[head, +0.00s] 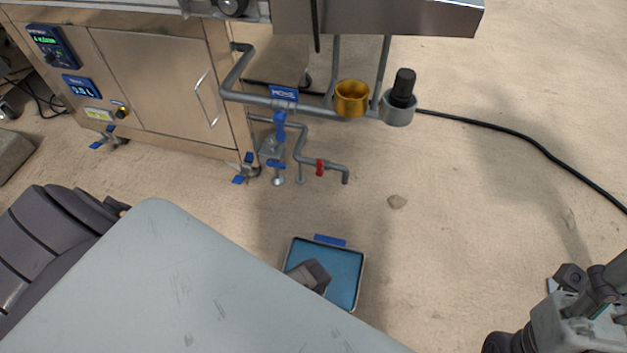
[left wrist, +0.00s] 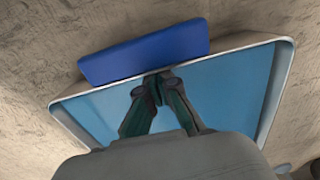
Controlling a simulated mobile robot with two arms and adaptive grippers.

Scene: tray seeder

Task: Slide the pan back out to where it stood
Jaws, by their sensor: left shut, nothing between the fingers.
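The pan (head: 346,280) is a shallow, light-rimmed tray with a blue inside, lying on the sandy floor. It also shows in the left wrist view (left wrist: 240,85). Its blue handle (head: 330,240) is on the far edge, and large in the left wrist view (left wrist: 145,50). My left gripper (head: 318,270) is over the pan. In the left wrist view its fingertips (left wrist: 157,80) are together and empty, at the inner side of the rim by the handle; I cannot tell whether they touch. My right gripper (head: 572,278) is far right, away from the pan; its jaw state is unclear.
The steel machine (head: 150,90) stands at upper left. Its grey pipe with a red valve (head: 320,167) ends above the floor behind the pan. A grey panel (head: 200,280) covers the front left.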

